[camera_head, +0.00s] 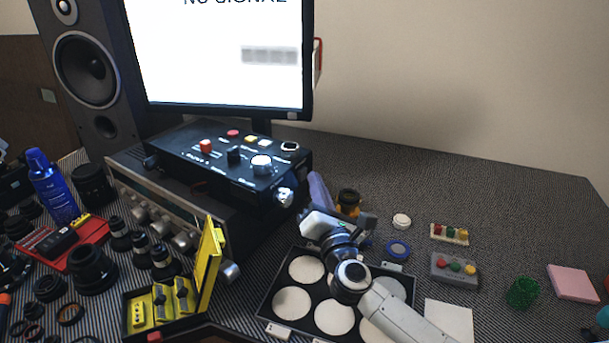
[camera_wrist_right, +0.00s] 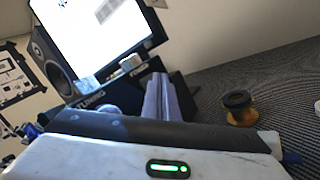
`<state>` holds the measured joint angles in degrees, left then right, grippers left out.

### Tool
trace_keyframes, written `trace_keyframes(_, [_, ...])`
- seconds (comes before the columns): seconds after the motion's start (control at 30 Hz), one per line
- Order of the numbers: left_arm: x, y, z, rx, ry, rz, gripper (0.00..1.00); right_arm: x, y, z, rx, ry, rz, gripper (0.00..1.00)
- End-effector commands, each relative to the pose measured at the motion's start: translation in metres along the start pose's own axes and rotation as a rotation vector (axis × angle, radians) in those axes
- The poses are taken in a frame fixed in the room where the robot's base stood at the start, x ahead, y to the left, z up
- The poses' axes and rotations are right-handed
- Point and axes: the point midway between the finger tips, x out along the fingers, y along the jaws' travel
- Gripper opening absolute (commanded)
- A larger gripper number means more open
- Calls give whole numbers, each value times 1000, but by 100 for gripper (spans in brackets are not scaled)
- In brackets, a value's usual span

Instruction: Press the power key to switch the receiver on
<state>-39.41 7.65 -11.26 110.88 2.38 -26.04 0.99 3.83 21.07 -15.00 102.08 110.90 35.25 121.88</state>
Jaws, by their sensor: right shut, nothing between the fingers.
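The receiver (camera_head: 128,184) is a wide unit with a silver front and a row of knobs, under a black control box (camera_head: 185,160). Part of a dark unit with "TUNING" lettering (camera_wrist_right: 90,101) shows in the right wrist view. I cannot make out which key is the power key. My right gripper (camera_head: 316,180) is shut and empty, its purple-grey fingers just right of the box and receiver. The fingers also show in the wrist view (camera_wrist_right: 158,80), pointing toward the dark units. I cannot tell whether they touch anything. My left gripper is out of view.
The monitor (camera_head: 220,60) reads "NO SIGNAL". A black tray with round white pads (camera_head: 262,308) lies below my right gripper. An amber jar (camera_head: 349,203) stands close to its right. A yellow case (camera_head: 207,265) stands open before the receiver. The table's back right is clear.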

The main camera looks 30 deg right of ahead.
Motion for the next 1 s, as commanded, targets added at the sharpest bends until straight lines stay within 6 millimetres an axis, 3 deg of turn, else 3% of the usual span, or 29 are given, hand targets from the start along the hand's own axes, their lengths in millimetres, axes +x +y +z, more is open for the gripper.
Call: trace_keyframes(1.0, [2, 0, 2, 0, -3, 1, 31, 5, 4, -4, 0, 1, 0, 0])
